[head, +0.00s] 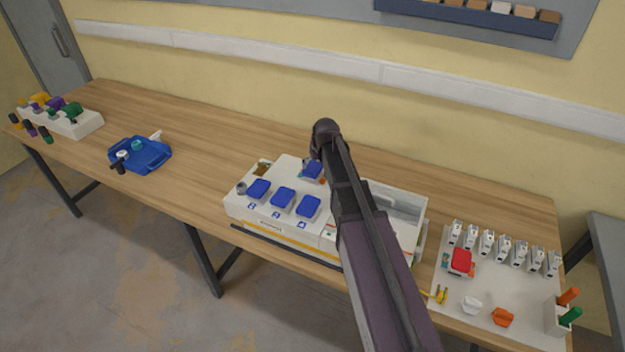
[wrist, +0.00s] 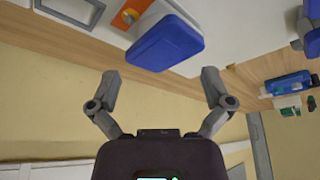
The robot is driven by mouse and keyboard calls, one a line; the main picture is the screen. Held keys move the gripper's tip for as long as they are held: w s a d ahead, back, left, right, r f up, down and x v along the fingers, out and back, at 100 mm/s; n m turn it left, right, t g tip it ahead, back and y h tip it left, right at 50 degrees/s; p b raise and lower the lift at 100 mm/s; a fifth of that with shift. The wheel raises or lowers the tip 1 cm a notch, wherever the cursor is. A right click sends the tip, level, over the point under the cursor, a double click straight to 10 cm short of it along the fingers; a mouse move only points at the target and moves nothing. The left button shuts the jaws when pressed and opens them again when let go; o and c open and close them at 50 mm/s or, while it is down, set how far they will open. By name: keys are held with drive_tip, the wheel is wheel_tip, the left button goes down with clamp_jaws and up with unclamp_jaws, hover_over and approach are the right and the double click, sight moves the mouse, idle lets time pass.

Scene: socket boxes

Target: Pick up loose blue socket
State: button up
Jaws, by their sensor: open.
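A white socket box (head: 275,226) stands on the wooden table, with three blue sockets in a row on its top: left (head: 258,188), middle (head: 283,197) and right (head: 308,206). A further blue socket (head: 313,168) sits behind this row, partly hidden by my arm. In the wrist view one blue socket (wrist: 165,43) shows close ahead of my gripper (wrist: 160,74), its front edge just beyond the two open fingertips. My gripper is empty, and no contact shows. In the head view it is above the box's back edge (head: 323,135).
An orange square (wrist: 130,14) and a grey frame (wrist: 68,8) lie beside the socket. A blue tray (head: 140,155) stands left on the table. A white board (head: 485,283) at right holds several switches and a red piece (head: 461,261). The wall is close behind.

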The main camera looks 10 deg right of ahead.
sight(314, 168)
drive_tip(key=shift+w+f, duration=0.2)
drive_tip(key=shift+f, duration=0.2)
drive_tip(key=shift+f+b, duration=0.1)
drive_tip(key=shift+b, duration=0.2)
drive_tip(key=shift+b+x, duration=2.3)
drive_tip(key=shift+x, duration=0.25)
drive_tip(key=shift+w+a, duration=0.1)
drive_tip(key=c, duration=1.1)
